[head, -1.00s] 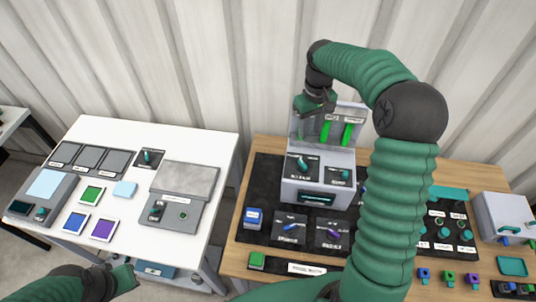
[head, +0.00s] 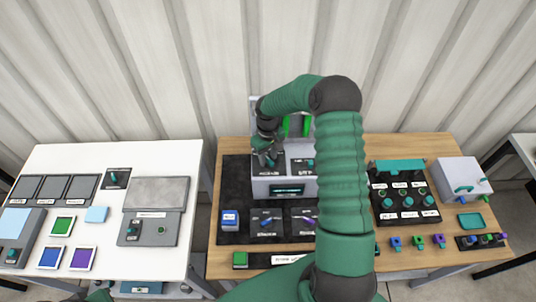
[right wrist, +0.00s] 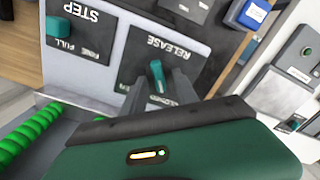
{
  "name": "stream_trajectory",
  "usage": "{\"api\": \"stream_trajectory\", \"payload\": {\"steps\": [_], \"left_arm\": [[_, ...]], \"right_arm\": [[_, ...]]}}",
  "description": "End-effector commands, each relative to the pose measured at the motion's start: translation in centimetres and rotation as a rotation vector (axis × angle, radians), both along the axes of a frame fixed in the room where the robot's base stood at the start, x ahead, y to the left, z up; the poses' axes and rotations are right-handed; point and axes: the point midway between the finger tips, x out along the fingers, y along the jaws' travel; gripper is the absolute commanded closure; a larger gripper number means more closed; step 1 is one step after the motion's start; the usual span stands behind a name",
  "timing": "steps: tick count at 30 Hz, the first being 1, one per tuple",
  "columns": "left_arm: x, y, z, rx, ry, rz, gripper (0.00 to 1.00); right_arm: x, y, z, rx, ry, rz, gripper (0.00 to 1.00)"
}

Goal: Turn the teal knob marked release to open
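The teal release knob (right wrist: 157,76) stands on a dark plate labelled RELEASE in the right wrist view. The plate is on top of the grey machine (head: 285,188). My right gripper (head: 268,158) is over the left part of that top in the head view and covers most of the release knob. In the right wrist view its two dark fingers (right wrist: 158,92) are apart, one on each side of the knob's near end. I cannot tell whether they touch it. My left gripper (head: 100,293) is only partly visible at the bottom edge.
A teal STEP knob (right wrist: 59,26) is beside the release plate. More knobs are on the black mat (head: 232,190) in front and a dark panel (head: 405,200) at right. A white table (head: 110,160) is at left.

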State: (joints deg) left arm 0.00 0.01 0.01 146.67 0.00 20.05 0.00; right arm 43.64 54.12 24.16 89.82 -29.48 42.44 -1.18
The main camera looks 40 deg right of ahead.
Motion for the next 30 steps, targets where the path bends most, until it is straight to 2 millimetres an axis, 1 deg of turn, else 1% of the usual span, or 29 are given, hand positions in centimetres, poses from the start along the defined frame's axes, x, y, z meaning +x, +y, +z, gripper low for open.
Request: {"api": "stream_trajectory", "payload": {"steps": [6,7,15,25,30], "left_arm": [[-0.01,0.01,-0.01,0.0,0.0,0.0,1.0],[-0.01,0.01,-0.01,0.0,0.0,0.0,1.0],[-0.01,0.0,-0.01,0.0,0.0,0.0,1.0],[0.0,0.0,-0.04,0.0,0.0,0.0,1.0],[-0.01,0.0,-0.24,0.0,0.0,0.0,1.0]], "right_arm": [[0.05,-0.18,-0.2,0.001,0.0,0.0,0.65],[0.05,-0.18,-0.2,0.001,0.0,0.0,0.66],[0.07,-0.19,-0.17,0.001,0.0,0.0,1.0],[0.05,-0.26,-0.14,-0.001,0.0,-0.003,1.0],[0.07,-0.26,-0.17,-0.001,0.0,-0.033,1.0]]}}
